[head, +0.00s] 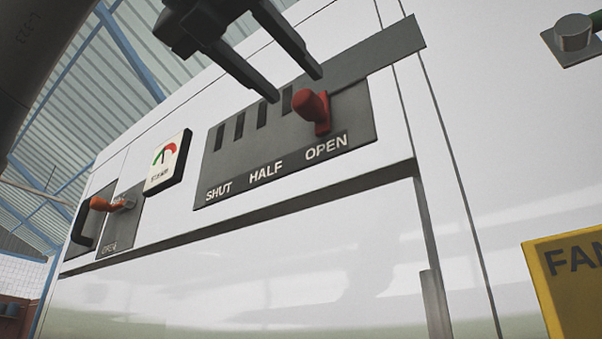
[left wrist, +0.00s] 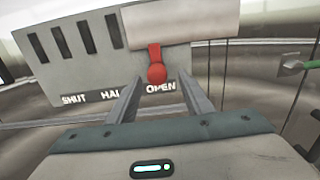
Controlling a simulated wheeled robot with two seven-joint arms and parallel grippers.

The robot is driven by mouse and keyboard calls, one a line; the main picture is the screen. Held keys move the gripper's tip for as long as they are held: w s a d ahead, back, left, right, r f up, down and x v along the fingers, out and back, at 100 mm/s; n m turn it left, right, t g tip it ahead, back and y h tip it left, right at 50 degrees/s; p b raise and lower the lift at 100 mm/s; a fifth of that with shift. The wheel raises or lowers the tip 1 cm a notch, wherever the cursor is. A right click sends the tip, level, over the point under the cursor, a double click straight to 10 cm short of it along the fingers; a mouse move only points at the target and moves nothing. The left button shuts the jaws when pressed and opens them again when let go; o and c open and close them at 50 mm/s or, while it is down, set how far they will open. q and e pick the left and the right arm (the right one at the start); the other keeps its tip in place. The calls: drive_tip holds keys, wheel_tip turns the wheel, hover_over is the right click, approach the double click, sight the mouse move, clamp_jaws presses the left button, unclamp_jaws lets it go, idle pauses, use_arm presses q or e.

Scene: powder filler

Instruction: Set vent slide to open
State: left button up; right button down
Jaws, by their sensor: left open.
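The vent slide panel (head: 225,180) is a dark grey plate on the white machine front, marked SHUT, HALF and OPEN from left to right. Its red knob (head: 313,108) stands above the word OPEN. In the left wrist view the red knob (left wrist: 157,72) also sits over OPEN, at the right end of the panel. My left gripper (head: 295,85) comes down from the top with its two fingers apart. In the left wrist view its fingers (left wrist: 157,95) lie on either side below the knob, with nothing clearly held. My right gripper is not in view.
A steam gauge (head: 166,162) and an orange-handled lever (head: 102,204) are left of the panel. A grey round knob (head: 573,33) is at the upper right, and a yellow sign (head: 572,280) at the lower right. The white machine face below the panel is clear.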

use_arm(q)
drive_tip(key=b+v, duration=0.3)
drive_tip(key=v, duration=0.8)
drive_tip(key=shift+s, duration=0.1)
idle(0.4)
